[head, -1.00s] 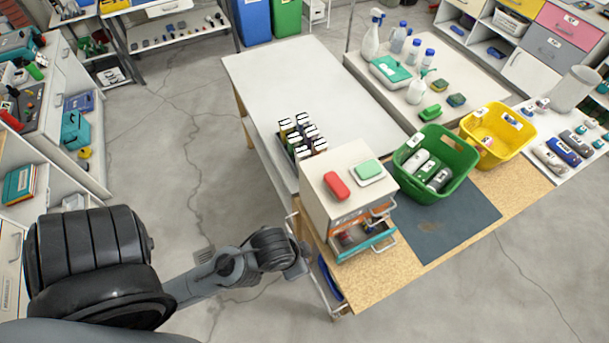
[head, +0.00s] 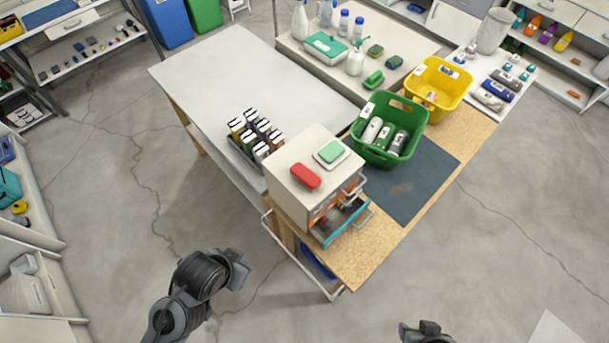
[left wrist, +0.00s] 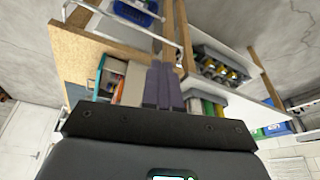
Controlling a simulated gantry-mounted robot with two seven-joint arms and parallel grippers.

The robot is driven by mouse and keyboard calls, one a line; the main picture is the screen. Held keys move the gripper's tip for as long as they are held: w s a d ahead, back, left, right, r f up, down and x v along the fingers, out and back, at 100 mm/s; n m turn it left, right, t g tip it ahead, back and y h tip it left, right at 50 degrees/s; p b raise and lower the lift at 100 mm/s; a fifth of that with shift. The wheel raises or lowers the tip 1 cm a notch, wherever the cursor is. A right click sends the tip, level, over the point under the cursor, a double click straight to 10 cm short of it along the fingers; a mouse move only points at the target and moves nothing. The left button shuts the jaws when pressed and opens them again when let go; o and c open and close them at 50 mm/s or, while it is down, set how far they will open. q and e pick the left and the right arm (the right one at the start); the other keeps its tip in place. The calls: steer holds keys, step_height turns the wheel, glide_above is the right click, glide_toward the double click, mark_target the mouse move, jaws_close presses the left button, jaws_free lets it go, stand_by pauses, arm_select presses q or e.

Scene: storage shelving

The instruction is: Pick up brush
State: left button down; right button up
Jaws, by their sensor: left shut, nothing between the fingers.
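I cannot make out a clear brush. A red object (head: 305,176) that could be a brush or a case lies on top of the small drawer cabinet (head: 290,160). A green block (head: 332,151) lies on a white dish beside it. My left gripper (head: 240,272) is left of and below the bench's near corner, apart from everything. Its fingers, also in the left wrist view (left wrist: 165,82), are together and empty. My right gripper (head: 428,329) shows only partly at the bottom edge; its fingers are unclear.
The cabinet's lower drawer (head: 343,225) stands open. A green basket (head: 388,130) with bottles and a yellow basket (head: 438,90) stand behind the dark mat (head: 405,185). A wire rack (head: 300,268) with a blue item hangs under the bench. Floor on both sides is clear.

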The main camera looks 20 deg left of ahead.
arm_select(q)
steer(key=c, duration=1.8)
jaws_free()
steer(key=o, duration=1.2)
steer(key=shift+a, duration=0.15)
steer(key=shift+c, duration=0.2)
steer(key=shift+o, duration=0.6)
